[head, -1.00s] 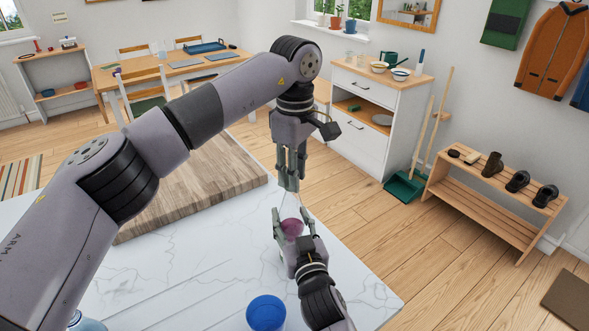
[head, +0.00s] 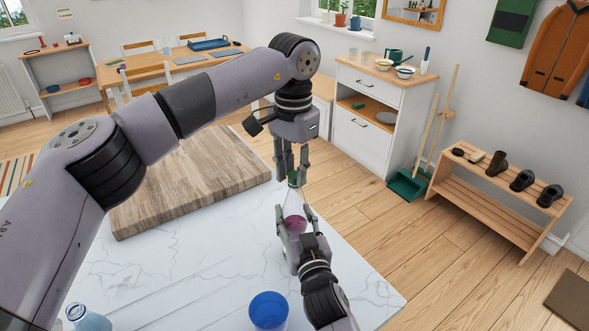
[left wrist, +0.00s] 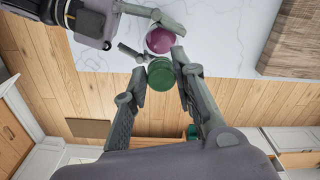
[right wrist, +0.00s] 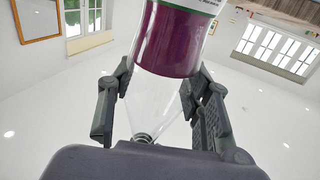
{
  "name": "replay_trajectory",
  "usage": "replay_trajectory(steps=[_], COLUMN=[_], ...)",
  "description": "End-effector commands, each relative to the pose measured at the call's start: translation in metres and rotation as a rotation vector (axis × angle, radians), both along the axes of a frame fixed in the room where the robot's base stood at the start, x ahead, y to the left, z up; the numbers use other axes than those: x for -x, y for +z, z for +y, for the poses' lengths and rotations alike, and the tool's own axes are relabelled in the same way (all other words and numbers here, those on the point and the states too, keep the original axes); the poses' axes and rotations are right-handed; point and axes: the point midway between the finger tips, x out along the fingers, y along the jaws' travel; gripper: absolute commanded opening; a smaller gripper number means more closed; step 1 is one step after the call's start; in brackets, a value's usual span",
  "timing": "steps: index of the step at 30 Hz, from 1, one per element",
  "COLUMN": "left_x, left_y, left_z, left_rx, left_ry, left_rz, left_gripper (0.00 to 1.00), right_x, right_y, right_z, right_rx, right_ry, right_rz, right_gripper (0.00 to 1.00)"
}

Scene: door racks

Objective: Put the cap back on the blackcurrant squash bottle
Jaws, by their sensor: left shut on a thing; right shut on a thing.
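The squash bottle (head: 294,224) is clear with purple squash inside, and stands near the counter's right edge. My right gripper (head: 293,213) is shut on the bottle. The right wrist view shows the bottle (right wrist: 172,42) between the fingers, with its clear shoulder narrowing to a bare threaded neck (right wrist: 142,138). My left gripper (head: 291,172) is shut on the green cap (head: 293,181), held above the bottle. In the left wrist view, the cap (left wrist: 160,75) is between the fingertips and the purple bottle (left wrist: 160,40) is beyond it. The exact gap between cap and neck is unclear.
A clear bluish bottle (head: 88,318) is at the lower left. A wooden board (head: 190,190) lies behind. The counter's right edge is close to the bottle.

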Motion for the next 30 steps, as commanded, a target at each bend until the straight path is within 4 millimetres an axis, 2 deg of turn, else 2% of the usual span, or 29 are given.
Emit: replay_trajectory(steps=[9,10,18,30], left_x=[0.0001,0.0001,0.0,-0.0002], left_y=[0.0006,0.0006,0.0003,0.0054], left_z=[0.0,0.0001,0.0,-0.0003], left_rx=[0.001,0.001,0.0,0.001], left_ry=[-0.02,-0.02,-0.018,-0.018], left_rz=[0.001,0.001,0.0,-0.001], left_gripper=[0.16,0.26,0.44,0.45], right_x=[-0.0002,-0.0003,-0.0002,-0.0001], right_y=[-0.0012,-0.0012,-0.0012,-0.0011], right_z=[-0.0007,-0.0007,-0.0007,-0.0005], right_rx=[0.001,0.001,0.001,0.001], right_ry=[-0.002,-0.002,-0.001,-0.001], right_rz=[0.003,0.003,0.003,0.003], right_gripper=[0.0,0.0,0.0,0.0])
